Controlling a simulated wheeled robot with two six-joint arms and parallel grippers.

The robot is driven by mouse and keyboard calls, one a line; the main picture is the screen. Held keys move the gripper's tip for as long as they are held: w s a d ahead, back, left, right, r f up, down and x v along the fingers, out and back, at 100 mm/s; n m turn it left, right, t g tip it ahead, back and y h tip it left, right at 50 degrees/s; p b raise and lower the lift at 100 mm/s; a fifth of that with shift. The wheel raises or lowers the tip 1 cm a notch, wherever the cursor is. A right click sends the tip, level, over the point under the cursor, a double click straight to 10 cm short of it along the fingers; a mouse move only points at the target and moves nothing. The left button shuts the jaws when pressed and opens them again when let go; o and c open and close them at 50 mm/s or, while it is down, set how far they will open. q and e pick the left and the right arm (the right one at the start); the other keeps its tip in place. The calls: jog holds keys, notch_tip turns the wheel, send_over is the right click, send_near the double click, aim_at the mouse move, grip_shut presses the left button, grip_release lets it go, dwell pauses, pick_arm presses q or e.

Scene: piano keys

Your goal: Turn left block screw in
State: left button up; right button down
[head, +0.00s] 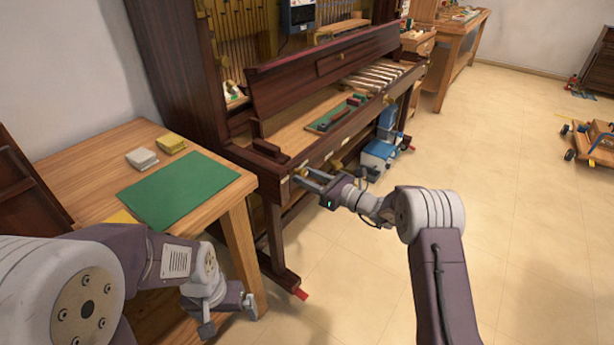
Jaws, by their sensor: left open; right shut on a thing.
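The upright piano (325,75) stands open at the middle of the head view. Its dark left key block (268,148) sits at the left end of the key bed. My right gripper (302,178) reaches to the front rail just below that block. It is shut on what looks like the left block screw, whose small brass head is mostly hidden by the fingers. My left gripper (229,317) is open and empty, low beside the front leg of the side table.
A wooden table (95,148) at the left bears a green mat (178,190) and two small blocks. A green strip with dark pieces (338,116) lies in the key bed. A blue and white box (378,155) stands under the piano. The floor at the right is mostly free.

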jog(key=shift+f, duration=0.1)
jog(key=c, duration=1)
grip_release()
jog(key=shift+s+d, duration=0.2)
jog(key=shift+d, duration=0.15)
jog(key=p+v, duration=0.3)
jog(key=v, duration=0.5)
jog(key=shift+s+d, duration=0.1)
jog(key=shift+s, duration=0.05)
